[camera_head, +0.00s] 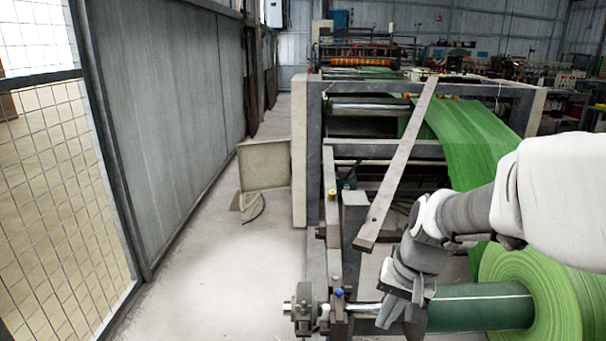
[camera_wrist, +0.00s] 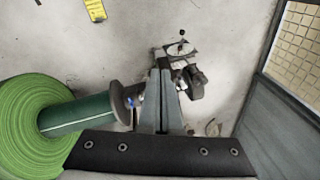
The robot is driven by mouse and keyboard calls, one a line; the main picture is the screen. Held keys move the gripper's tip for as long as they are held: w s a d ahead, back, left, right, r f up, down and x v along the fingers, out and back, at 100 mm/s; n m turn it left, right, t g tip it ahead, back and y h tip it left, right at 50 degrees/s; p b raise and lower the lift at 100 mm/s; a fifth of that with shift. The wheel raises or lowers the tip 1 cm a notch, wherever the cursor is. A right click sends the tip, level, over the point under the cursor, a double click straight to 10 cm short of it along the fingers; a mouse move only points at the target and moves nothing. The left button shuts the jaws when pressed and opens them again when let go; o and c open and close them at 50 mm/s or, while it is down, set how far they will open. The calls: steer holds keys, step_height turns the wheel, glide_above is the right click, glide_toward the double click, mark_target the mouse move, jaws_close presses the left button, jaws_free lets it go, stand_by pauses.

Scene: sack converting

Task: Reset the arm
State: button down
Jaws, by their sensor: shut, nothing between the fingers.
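My arm, white with grey joints, reaches in from the right in the head view and bends down at the wrist. My gripper (camera_head: 388,312) points down over the metal shaft end beside the green roll (camera_head: 535,295). In the wrist view my gripper (camera_wrist: 160,72) shows as two grey fingers held together, with nothing between them. The green roll (camera_wrist: 38,125) lies to its left there, with its dark green core (camera_wrist: 85,118) reaching toward the fingers. Whether the fingers touch the shaft or its support cannot be told.
A shaft bearing with a blue knob (camera_head: 338,293) stands left of my gripper. A slanted steel bar (camera_head: 400,165) and the machine frame (camera_head: 300,150) stand behind. A mesh panel (camera_head: 55,200) and grey wall line the left.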

steer(key=s+r+n+t+h, duration=0.2)
steer(key=s+r+n+t, duration=0.2)
steer(key=s+r, duration=0.75)
step_height(320, 180, up, 19)
steer(key=s+p, duration=0.1)
steer(key=p, duration=2)
steer(key=shift+s+a, duration=0.3)
steer(key=shift+a+f, duration=0.15)
